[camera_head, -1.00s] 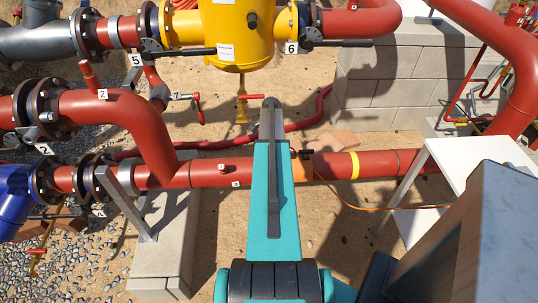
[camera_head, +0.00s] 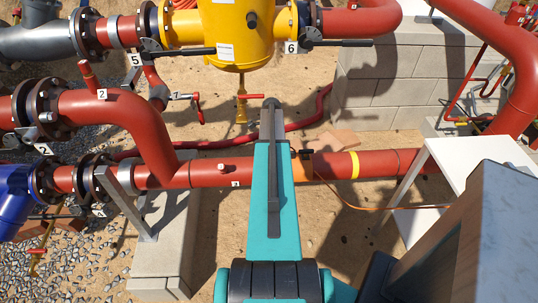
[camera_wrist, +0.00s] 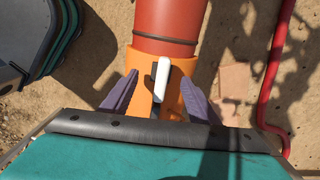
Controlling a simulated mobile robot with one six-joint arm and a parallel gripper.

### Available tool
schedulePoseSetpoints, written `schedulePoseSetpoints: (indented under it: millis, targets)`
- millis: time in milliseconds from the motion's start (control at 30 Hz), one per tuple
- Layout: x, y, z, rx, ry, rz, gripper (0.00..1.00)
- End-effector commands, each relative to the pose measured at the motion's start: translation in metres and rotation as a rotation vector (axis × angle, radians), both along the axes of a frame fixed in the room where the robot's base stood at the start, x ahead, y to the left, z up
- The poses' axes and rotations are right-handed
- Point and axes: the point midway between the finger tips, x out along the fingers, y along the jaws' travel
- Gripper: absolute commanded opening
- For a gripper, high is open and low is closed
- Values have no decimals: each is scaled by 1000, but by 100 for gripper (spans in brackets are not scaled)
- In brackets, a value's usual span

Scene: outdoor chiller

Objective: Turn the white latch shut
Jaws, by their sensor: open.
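The white latch (camera_wrist: 161,78) is a small white bar in the wrist view, lying nearly along the line of the pipe, with a slight tilt. It sits over an orange collar (camera_wrist: 178,66) around a red pipe (camera_wrist: 171,25). My gripper (camera_wrist: 161,100) is open, with one purple finger on each side of the latch. I see gaps between both fingers and the latch. In the head view, the orange collar (camera_head: 326,166) shows on the lower red pipe, right behind my teal arm. I cannot make out the latch or the fingers there.
A yellow vessel (camera_head: 237,35) with black-handled valves stands behind the arm. A white table (camera_head: 470,160) is at the right, near block walls (camera_head: 400,85). A thin red pipe (camera_wrist: 278,75) runs at the right of the wrist view. Sandy ground lies below.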

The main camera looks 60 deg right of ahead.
Motion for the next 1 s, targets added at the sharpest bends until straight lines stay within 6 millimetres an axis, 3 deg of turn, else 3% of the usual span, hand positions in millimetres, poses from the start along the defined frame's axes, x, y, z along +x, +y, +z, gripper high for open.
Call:
schedulePoseSetpoints:
  millis: [367, 1000]
  targets:
    - [1, 0, 6, -2, -3, 2, 54]
    - [1, 0, 56, -3, -3, 2, 54]
